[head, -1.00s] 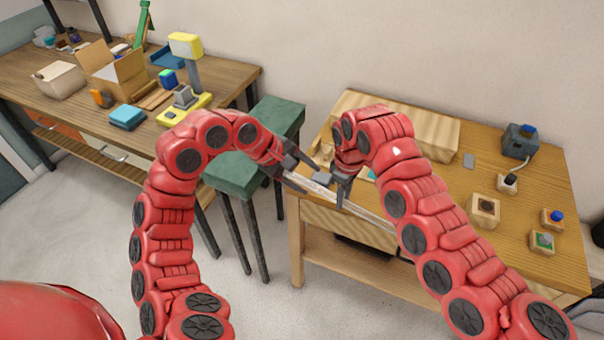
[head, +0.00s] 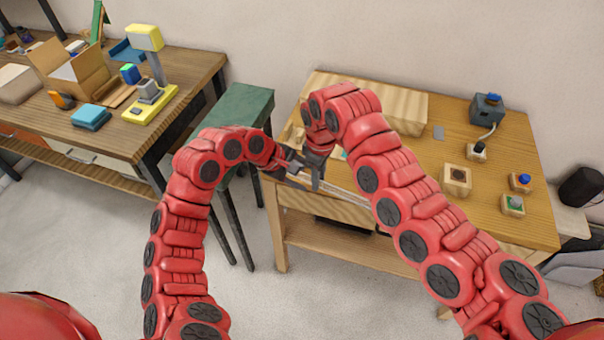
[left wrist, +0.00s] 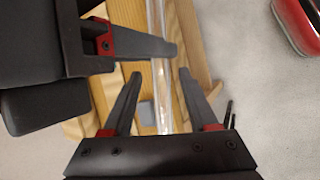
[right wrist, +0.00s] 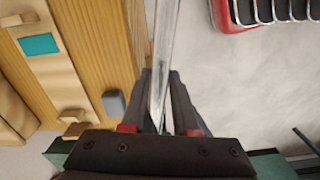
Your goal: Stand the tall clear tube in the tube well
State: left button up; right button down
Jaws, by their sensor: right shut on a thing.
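The tall clear tube (head: 349,198) slants through the air in front of the light wooden table, with no support seen under it. My right gripper (head: 318,178) is shut on it; in the right wrist view the tube (right wrist: 168,45) runs between the close fingers (right wrist: 161,78). My left gripper (head: 300,168) is beside the right one. In the left wrist view its open fingers (left wrist: 159,72) stand either side of the tube (left wrist: 158,95), with gaps showing. A wooden block with a dark round hole (head: 457,180) on the table looks like the tube well.
The table (head: 430,155) also holds a long wooden block (head: 400,105), a grey box with a blue knob (head: 487,108) cabled to a small block, and two button blocks (head: 513,204). A green stool (head: 240,105) and a cluttered workbench (head: 195,72) stand left.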

pick_arm(q)
grip_shut()
pick_arm(e)
jog(key=c, duration=0.6)
grip_release()
